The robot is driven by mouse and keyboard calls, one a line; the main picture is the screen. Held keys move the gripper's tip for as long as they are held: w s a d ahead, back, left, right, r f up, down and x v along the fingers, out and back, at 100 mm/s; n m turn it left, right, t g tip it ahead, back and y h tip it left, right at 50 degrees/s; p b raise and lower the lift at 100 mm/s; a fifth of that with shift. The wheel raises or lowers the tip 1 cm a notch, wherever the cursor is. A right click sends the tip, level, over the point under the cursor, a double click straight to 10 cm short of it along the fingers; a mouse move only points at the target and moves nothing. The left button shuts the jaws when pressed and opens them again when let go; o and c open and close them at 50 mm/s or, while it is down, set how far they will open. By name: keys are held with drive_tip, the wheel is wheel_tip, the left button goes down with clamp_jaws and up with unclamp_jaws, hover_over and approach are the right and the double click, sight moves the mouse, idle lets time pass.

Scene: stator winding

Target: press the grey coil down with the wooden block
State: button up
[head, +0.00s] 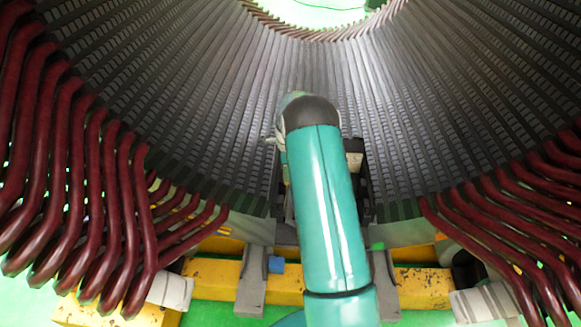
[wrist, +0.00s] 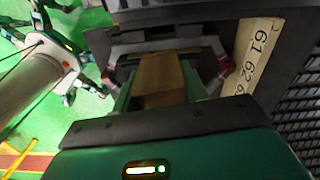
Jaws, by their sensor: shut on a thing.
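The wooden block (wrist: 160,74) is held between the fingers of my gripper (wrist: 158,82), which is shut on it. The block points away from the wrist, toward dark and grey parts just beyond it. I cannot make out the grey coil for certain among these parts, nor whether the block touches anything. In the head view my teal arm reaches up to the slotted inner wall of the stator (head: 225,110). It hides my gripper and the block there.
Dark red coils (head: 75,190) stick out of the stator at left, and more coils (head: 500,225) at right. A yellow beam (head: 215,278) runs below. A numbered strip (wrist: 258,50) stands right of the block in the wrist view. Green floor (wrist: 90,20) shows at left.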

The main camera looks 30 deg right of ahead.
drive_tip(key=shift+s+d+f+m, duration=0.1)
drive_tip(key=shift+d+f+m, duration=0.35)
drive_tip(key=shift+d+m, duration=0.35)
drive_tip(key=shift+f, duration=4.25)
drive_tip(key=shift+f, duration=0.7)
drive_tip(key=shift+r, duration=5.85)
